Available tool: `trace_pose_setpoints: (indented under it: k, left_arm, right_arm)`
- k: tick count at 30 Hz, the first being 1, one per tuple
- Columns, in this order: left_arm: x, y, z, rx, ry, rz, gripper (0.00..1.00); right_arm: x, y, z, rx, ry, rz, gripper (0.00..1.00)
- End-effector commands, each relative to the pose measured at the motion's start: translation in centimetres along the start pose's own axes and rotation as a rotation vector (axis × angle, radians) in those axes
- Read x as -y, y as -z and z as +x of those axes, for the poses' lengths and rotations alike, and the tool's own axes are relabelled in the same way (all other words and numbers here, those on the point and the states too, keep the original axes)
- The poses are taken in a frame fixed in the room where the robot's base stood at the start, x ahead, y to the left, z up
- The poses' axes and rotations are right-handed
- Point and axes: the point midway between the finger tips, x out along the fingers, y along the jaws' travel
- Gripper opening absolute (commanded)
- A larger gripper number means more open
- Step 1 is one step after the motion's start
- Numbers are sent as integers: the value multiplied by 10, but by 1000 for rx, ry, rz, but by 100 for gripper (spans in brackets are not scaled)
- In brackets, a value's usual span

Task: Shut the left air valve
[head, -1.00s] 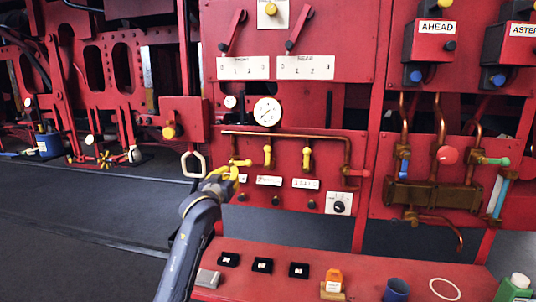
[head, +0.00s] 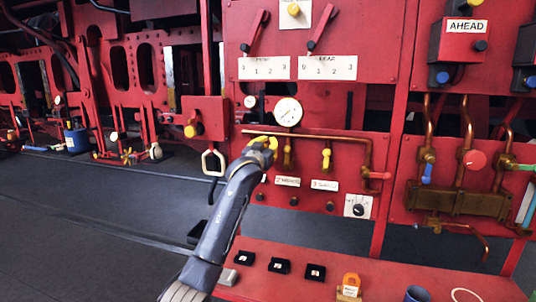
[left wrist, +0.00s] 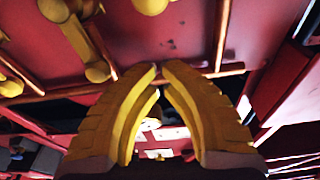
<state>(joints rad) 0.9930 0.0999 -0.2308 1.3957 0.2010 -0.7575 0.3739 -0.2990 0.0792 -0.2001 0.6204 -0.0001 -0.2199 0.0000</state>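The air valves are yellow levers in a row under a copper pipe on the red panel. The middle valve (head: 289,155) and right valve (head: 326,160) hang clear. My left gripper (head: 265,142) covers the place of the left valve, so its lever is mostly hidden in the head view. In the left wrist view the yellow fingers (left wrist: 160,70) are drawn together at the tips with nothing seen between them. A yellow lever (left wrist: 85,45) shows to their upper left, apart from them; I cannot tell which valve it is. My right gripper is out of view.
A white pressure gauge (head: 288,112) sits just above the pipe. A rotary knob (head: 358,206) is at the panel's lower right. A pale loop handle (head: 213,162) hangs left of my gripper. A red bench (head: 320,265) with small black boxes stands below.

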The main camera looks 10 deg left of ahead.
Motion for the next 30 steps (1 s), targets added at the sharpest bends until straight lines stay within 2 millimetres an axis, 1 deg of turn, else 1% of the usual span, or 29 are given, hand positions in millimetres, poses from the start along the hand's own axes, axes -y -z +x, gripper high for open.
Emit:
trace_pose_setpoints:
  k: [1, 4, 5, 7, 13, 18, 30]
  left_arm:
    - [0, 0, 7, 1, 0, 1, 0]
    - [0, -2, 16, 2, 0, 1, 0]
    - [0, -9, 13, 4, 0, 1, 0]
    - [0, -17, 9, 3, 0, 0, 0]
    - [0, -32, 3, 1, 0, -1, 0]
    - [0, -37, 1, 0, 0, -1, 0]
    - [0, -40, 0, 1, -1, 7, 0]
  right_arm:
    - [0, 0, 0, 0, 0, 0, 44]
    - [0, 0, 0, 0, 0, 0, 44]
    - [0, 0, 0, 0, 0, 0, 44]
    - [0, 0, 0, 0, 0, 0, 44]
    - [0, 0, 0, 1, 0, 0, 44]
    - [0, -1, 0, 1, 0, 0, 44]
    - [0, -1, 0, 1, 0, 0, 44]
